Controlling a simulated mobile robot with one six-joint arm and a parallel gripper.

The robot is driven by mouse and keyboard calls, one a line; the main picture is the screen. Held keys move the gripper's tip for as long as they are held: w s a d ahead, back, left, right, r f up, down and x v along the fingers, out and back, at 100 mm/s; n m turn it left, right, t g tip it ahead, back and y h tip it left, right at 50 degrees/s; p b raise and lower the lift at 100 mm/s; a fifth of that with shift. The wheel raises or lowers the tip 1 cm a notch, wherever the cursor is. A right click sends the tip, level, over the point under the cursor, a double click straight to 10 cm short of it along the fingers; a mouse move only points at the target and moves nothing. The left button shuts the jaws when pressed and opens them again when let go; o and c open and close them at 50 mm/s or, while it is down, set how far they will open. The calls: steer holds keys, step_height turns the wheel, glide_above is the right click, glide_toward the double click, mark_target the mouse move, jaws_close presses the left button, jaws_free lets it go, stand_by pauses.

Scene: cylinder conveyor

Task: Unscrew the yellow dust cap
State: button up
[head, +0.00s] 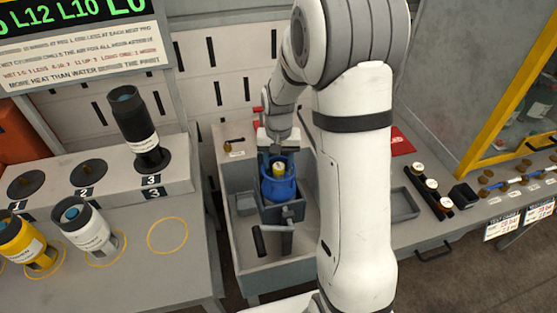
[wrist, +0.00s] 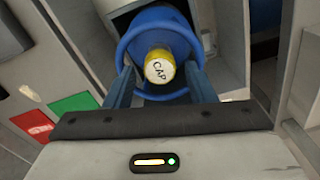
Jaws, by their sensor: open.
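The yellow dust cap (head: 280,168) sits on top of a blue cylinder (head: 278,190), which stands upright in a dark grey holder (head: 294,211) in the grey bench bay. In the wrist view the cap (wrist: 159,67) shows its pale end face marked "CAP", with the blue collar of the cylinder (wrist: 136,30) around it. My gripper (head: 277,150) is just behind and above the cap in the head view. In the wrist view my open fingers reach towards the collar, one on each side of the cap. I cannot tell whether they touch anything.
Left, a black cylinder (head: 138,125) stands on a numbered rack, with yellow (head: 18,238) and white (head: 88,228) cylinders below. Right, a tray (head: 405,203) and a rack of white-topped items (head: 432,186) sit on the bench. The bay walls stand close around the holder.

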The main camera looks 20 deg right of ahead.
steer(key=m, duration=0.6)
steer(key=shift+b, duration=0.3)
steer(key=shift+f+b, duration=1.05)
steer(key=shift+f, duration=0.25)
steer(key=shift+c, duration=0.4)
jaws_close()
steer(key=n, duration=0.4)
steer(key=shift+n, duration=0.3)
steer(key=shift+r+n, duration=0.1)
steer(key=shift+n, duration=0.6)
